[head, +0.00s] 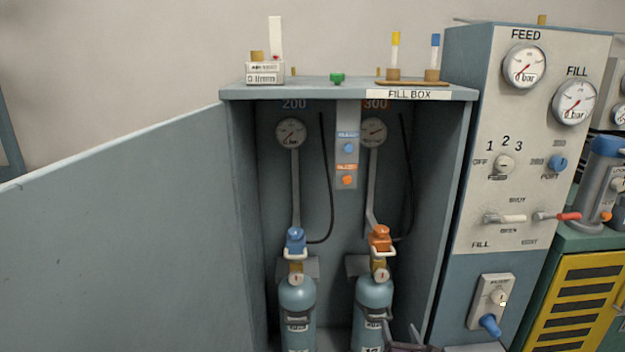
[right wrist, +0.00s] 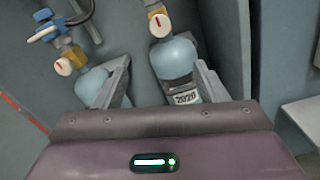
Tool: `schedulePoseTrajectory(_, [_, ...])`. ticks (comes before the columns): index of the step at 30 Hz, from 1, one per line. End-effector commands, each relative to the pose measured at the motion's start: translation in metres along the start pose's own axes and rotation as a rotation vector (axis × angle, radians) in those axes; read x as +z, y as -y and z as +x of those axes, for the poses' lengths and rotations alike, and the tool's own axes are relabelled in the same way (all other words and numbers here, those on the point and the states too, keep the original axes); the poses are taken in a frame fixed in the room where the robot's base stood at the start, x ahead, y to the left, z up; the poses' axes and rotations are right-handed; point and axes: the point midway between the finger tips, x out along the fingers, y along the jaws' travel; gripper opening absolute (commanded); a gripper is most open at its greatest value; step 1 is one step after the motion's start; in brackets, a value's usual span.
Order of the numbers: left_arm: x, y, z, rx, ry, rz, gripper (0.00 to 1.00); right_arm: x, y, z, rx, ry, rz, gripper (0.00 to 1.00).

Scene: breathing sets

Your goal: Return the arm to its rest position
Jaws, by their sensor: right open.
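My right gripper (head: 408,344) shows at the bottom edge of the head view, low beside the right cylinder (head: 374,293). In the right wrist view its two fingers (right wrist: 163,85) are spread apart with nothing gripped. The right cylinder, labelled 2020 (right wrist: 184,98), appears between and beyond the fingertips; I cannot tell the exact distance. The left cylinder (head: 298,294) stands beside it in the fill box, with a blue connector (head: 295,241) on top. The right cylinder carries an orange connector (head: 380,238). My left gripper is not in view.
The fill box door (head: 110,230) stands wide open at left. The box's right wall (head: 452,200) and the control panel (head: 515,130) are close on the right. Hoses (head: 330,180) hang inside. A green cabinet with a yellow vented front (head: 572,300) is farther right.

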Motion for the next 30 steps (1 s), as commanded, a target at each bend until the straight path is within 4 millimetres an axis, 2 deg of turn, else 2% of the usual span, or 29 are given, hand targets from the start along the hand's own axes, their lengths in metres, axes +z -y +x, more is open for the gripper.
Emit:
schedulePoseTrajectory(11, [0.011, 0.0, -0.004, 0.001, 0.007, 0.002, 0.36, -0.054, 0.011, -0.037, 0.058, -0.18, -0.365, 0.66])
schedulePoseTrajectory(17, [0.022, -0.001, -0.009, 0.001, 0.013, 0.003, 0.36, -0.102, 0.021, -0.079, 0.152, -0.33, -0.687, 0.66])
schedulePoseTrajectory(20, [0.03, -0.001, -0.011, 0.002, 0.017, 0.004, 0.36, -0.13, 0.026, -0.109, 0.233, -0.418, -0.89, 0.66])
schedulePoseTrajectory(23, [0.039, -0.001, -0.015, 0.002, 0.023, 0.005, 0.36, -0.163, 0.035, -0.153, 0.362, -0.52, -1.143, 0.66])
schedulePoseTrajectory(26, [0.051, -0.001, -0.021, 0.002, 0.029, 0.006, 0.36, -0.201, 0.044, -0.216, 0.567, -0.623, -1.452, 0.66])
schedulePoseTrajectory(30, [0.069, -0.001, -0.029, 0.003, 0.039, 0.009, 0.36, -0.244, 0.055, -0.315, 0.95, -0.699, -1.867, 0.66])
